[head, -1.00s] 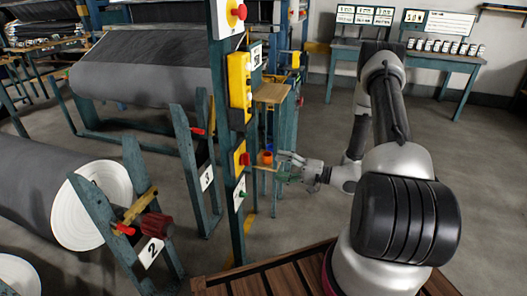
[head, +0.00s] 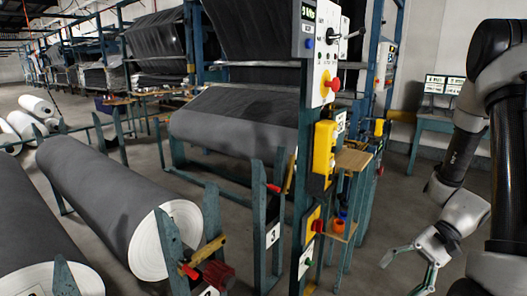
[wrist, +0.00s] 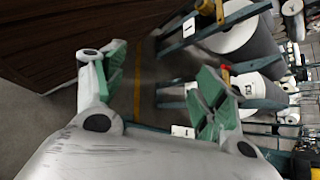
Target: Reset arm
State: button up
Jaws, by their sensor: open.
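My gripper (head: 408,268) is at the lower right of the head view, to the right of the machine post. Its green-padded fingers are apart with nothing between them. In the wrist view the gripper (wrist: 160,90) is also open and empty, with the floor and a yellow floor line beyond it. My arm runs down the right edge of the head view, bent at the elbow.
A blue post carries a yellow control box (head: 323,147) and a small wooden shelf (head: 352,160), left of my gripper. Large grey rolls (head: 115,200) rest on blue stands at the left. A desk with monitors (head: 444,84) stands at the back right. Grey floor lies between.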

jog(key=s+d+r+n+t+h, duration=0.2)
jog(key=r+n+t+h, duration=0.1)
jog(key=r, duration=0.9)
jog(key=s+d+r+n+t+h, duration=0.1)
jog(key=s+r+n+t+h, duration=0.2)
jog(key=r+h, duration=0.4)
notch_tip(320, 180, up, 5)
jog(key=shift+s+d+r+n+t, duration=0.15)
jog(key=shift+d+n+t, duration=0.2)
jog(key=shift+n+t, duration=0.55)
